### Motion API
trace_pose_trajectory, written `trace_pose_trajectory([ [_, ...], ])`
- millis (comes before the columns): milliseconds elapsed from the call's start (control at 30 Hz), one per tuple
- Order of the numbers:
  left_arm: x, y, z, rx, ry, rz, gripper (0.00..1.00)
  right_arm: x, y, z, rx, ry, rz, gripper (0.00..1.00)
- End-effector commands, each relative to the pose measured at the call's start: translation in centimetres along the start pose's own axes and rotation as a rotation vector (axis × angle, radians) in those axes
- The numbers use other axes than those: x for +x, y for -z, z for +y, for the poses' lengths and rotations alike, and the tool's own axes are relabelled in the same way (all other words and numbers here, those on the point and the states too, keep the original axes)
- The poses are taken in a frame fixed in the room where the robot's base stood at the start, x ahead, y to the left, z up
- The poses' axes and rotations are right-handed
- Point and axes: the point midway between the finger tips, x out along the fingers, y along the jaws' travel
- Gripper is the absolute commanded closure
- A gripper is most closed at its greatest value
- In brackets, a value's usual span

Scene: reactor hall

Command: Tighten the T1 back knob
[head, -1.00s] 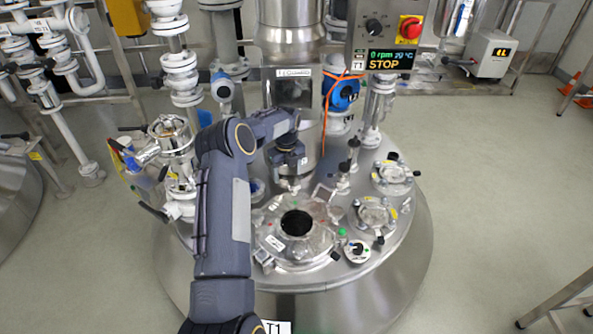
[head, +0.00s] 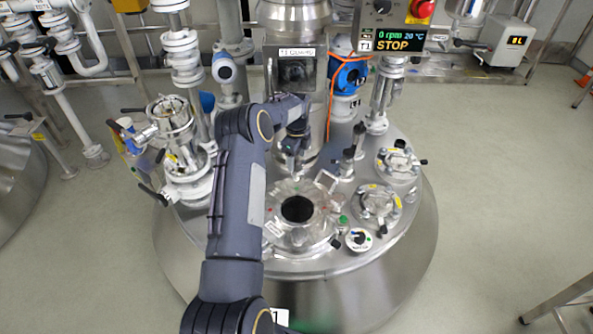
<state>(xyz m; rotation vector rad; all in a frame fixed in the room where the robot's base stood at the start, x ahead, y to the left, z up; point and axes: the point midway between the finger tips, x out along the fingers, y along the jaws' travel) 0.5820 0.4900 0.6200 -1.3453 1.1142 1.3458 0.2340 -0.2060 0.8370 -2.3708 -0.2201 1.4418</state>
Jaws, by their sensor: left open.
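The T1 vessel (head: 395,262) is a round steel tank with a domed top. Its lid (head: 320,228) has a dark round opening (head: 297,209) in the middle, with small clamps and knobs around the rim. My left arm reaches in from the lower left and over the vessel top. My left gripper (head: 293,172) points down just behind the dark opening, at the back edge of the lid. It is open, and nothing shows between its fingers. The back knob cannot be made out clearly; the gripper covers that spot. My right gripper is out of view.
Pipework (head: 182,145) rises at left. Two clamped ports (head: 378,203) sit at right. The control box (head: 398,40) reads STOP.

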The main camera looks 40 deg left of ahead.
Motion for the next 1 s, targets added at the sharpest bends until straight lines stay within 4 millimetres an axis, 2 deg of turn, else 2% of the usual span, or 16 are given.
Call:
trace_pose_trajectory([
  [1000,0.2,0.0,0.0,-1.597,0.001,0.000,0.36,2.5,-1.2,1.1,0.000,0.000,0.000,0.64],
])
